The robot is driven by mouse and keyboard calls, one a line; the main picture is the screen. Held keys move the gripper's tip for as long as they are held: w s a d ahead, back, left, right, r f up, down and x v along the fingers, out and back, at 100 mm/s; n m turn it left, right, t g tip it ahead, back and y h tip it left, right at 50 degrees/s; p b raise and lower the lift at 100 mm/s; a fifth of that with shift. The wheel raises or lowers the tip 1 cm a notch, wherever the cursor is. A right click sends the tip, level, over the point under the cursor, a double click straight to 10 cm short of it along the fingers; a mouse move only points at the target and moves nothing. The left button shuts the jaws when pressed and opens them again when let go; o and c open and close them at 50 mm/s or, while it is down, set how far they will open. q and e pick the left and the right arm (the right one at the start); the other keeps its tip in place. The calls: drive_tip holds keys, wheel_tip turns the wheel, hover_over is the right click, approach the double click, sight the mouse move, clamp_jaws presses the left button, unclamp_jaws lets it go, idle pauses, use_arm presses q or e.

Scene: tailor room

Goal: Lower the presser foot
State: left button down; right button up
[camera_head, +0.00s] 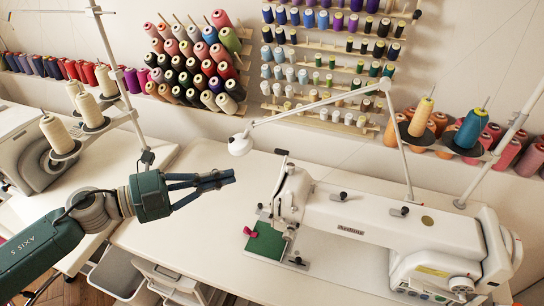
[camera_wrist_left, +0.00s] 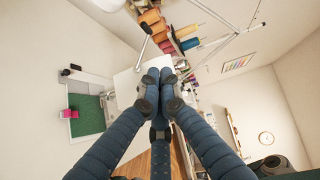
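A white sewing machine (camera_head: 370,222) stands on the white table, its head at the left end. A dark lever-like part (camera_head: 283,156) sticks up at the head's top. Green fabric (camera_head: 266,241) with a pink piece (camera_head: 251,232) lies under the head; both show at left in the left wrist view, the fabric (camera_wrist_left: 87,115) and the pink piece (camera_wrist_left: 70,114). The presser foot is too small to make out. My left gripper (camera_head: 230,178), with dark blue fingers, is in the air left of the machine head, apart from it. Its fingertips (camera_wrist_left: 159,78) are together, empty. My right gripper is out of view.
A thin white lamp arm (camera_head: 310,106) reaches over the table behind the machine head. A thread stand with cones (camera_head: 421,117) stands behind the machine. Another machine (camera_head: 30,150) is at left. The table (camera_head: 190,235) is clear left of the fabric.

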use_arm(q)
drive_tip(key=w+a+p+x, duration=0.1)
drive_tip(key=w+p+x, duration=0.1)
drive_tip(key=x, duration=1.1)
drive_tip(key=shift+w+p, duration=0.25)
drive_tip(key=shift+p, duration=0.55)
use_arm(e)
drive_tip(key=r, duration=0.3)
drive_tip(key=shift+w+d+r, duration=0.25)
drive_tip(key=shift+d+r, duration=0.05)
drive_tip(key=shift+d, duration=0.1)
use_arm(q)
drive_tip(key=shift+f, duration=0.15)
